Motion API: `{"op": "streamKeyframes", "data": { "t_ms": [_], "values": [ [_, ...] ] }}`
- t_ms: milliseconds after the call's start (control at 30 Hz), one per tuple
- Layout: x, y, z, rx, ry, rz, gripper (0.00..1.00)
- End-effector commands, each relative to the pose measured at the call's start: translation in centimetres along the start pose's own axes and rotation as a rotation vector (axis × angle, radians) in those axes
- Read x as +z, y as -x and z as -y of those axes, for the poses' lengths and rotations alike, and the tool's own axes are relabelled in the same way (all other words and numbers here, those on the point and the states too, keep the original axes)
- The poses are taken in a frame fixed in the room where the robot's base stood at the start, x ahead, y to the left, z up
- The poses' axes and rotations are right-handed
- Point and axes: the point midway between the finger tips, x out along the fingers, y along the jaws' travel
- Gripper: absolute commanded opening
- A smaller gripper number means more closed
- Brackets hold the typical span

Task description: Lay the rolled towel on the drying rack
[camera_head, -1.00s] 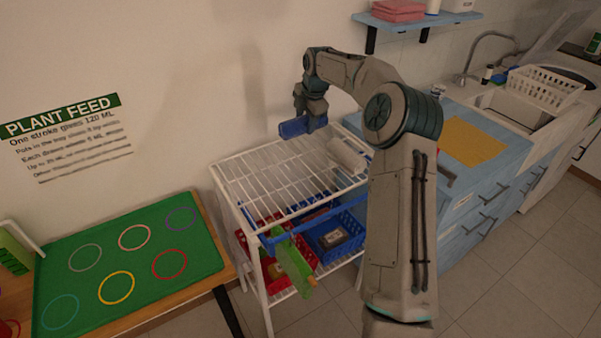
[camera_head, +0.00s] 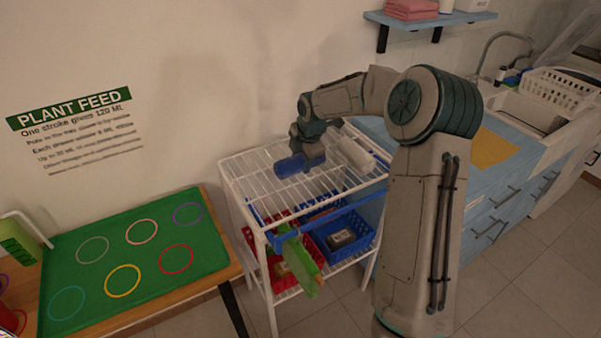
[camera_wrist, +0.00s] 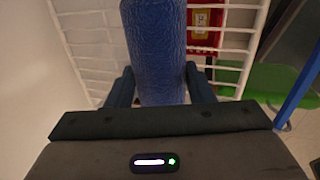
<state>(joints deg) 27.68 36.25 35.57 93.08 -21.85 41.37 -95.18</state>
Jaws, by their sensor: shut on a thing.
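The rolled towel (camera_head: 290,166) is blue. My gripper (camera_head: 308,160) is shut on it, just over the back left part of the white wire drying rack (camera_head: 262,196). In the wrist view the blue towel (camera_wrist: 155,50) runs lengthwise between the two fingers of my gripper (camera_wrist: 160,88), with the rack's wires (camera_wrist: 235,45) behind it. I cannot tell whether the towel touches the wires. A white roll (camera_head: 357,154) lies on the back right of the rack's top.
Red (camera_head: 252,238) and blue (camera_head: 358,226) baskets stand on the shelf below. A green item (camera_head: 300,262) hangs at the rack's front. A table with a green mat (camera_head: 100,262) is on the left; a blue counter (camera_head: 465,190) is on the right. The top's front middle is bare.

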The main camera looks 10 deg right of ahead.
Motion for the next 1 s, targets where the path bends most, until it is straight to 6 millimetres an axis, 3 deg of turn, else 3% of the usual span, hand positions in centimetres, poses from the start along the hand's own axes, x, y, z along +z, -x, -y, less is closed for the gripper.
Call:
{"op": "streamKeyframes", "data": {
  "t_ms": [267,500,733,767,833,1000],
  "values": [
    [-1.0,-1.1,1.2,-0.002,-0.001,-0.001,0.22],
    [-1.0,-4.1,2.1,-0.001,0.0,-0.001,0.22],
    [-1.0,-4.3,2.1,0.001,0.0,0.0,0.22],
    [-1.0,-4.4,2.1,0.0,0.0,0.0,0.51],
    [-1.0,-4.4,2.1,0.0,0.0,0.0,0.7],
    [-1.0,-4.3,2.1,0.0,0.0,0.0,0.7]
  ]
}}
